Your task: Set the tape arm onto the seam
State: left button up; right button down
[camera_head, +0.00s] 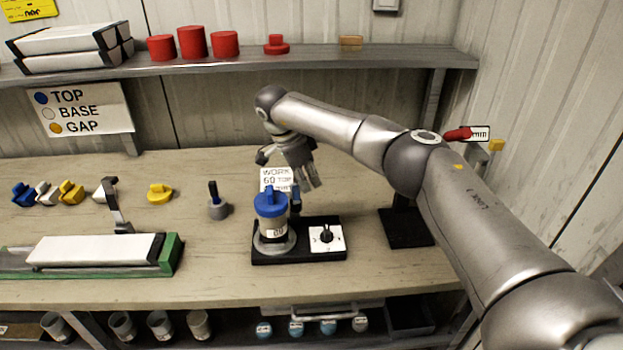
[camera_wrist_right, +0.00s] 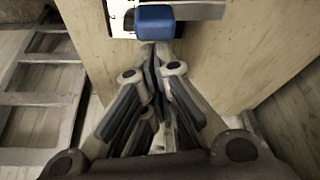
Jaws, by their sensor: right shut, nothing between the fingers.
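A liner cylinder with a blue cap (camera_head: 271,204) stands upright on a black base (camera_head: 300,254), which also has a white dial plate (camera_head: 327,239) with a black knob. A small dark blue upright piece (camera_head: 296,199) stands just behind the cylinder; I cannot tell whether it is the tape arm. My right gripper (camera_head: 311,185) is above and behind this station, shut and empty. The right wrist view shows the closed fingers (camera_wrist_right: 155,60) close to a blue block (camera_wrist_right: 155,22); contact is unclear. No seam can be made out. My left gripper is out of view.
A white bar lies in a green tray (camera_head: 172,254) at the left, with a dark bent arm (camera_head: 116,208) behind it. Red caps (camera_head: 192,42) sit on the shelf above.

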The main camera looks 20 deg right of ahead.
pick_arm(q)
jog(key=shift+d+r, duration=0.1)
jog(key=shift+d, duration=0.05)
pick_arm(e)
jog(key=shift+s+a, duration=0.1)
jog(key=shift+a, duration=0.15)
dwell(0.4)
